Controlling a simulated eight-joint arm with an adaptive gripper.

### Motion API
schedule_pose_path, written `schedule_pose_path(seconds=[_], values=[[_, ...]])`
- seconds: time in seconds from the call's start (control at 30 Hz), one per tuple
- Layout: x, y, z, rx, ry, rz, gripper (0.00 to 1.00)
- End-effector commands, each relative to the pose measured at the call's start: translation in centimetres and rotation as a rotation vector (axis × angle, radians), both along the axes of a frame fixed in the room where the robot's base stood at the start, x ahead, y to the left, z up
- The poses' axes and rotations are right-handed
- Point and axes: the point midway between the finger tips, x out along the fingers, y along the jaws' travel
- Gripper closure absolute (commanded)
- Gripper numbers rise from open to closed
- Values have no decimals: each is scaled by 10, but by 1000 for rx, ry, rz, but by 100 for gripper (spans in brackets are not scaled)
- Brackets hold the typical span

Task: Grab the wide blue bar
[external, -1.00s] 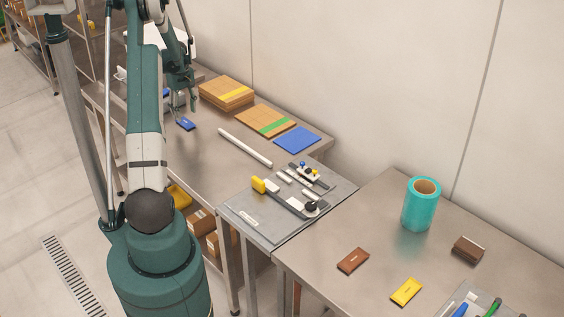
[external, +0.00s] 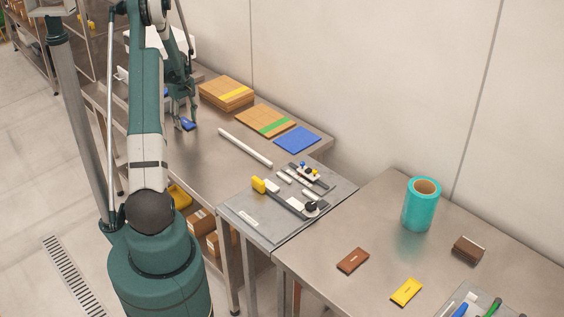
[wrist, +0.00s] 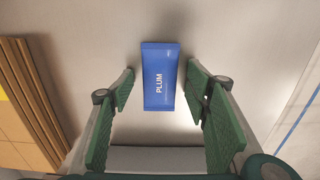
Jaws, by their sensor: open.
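The wide blue bar (wrist: 160,62) lies flat on the metal table, with "PLUM" in white letters on it. In the wrist view it sits upright between the green finger pads of my gripper (wrist: 160,92), with a gap on each side. My gripper is open and holds nothing. In the external view my gripper (external: 183,118) is low over the table, with its fingers around the blue bar (external: 188,125), which they partly cover.
Cardboard boxes (external: 227,92) stand right of my gripper, by the wall; their edge (wrist: 25,95) shows in the wrist view. A white rod (external: 245,147) and a blue sheet (external: 297,140) lie farther along the table. The table in front of the bar is clear.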

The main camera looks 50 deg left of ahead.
Motion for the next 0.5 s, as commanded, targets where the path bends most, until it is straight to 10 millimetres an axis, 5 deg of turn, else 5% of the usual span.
schedule_pose_path(seconds=[0.27,0.5], values=[[0,0,0,0,0,0,81],[0,0,0,0,0,0,82]])
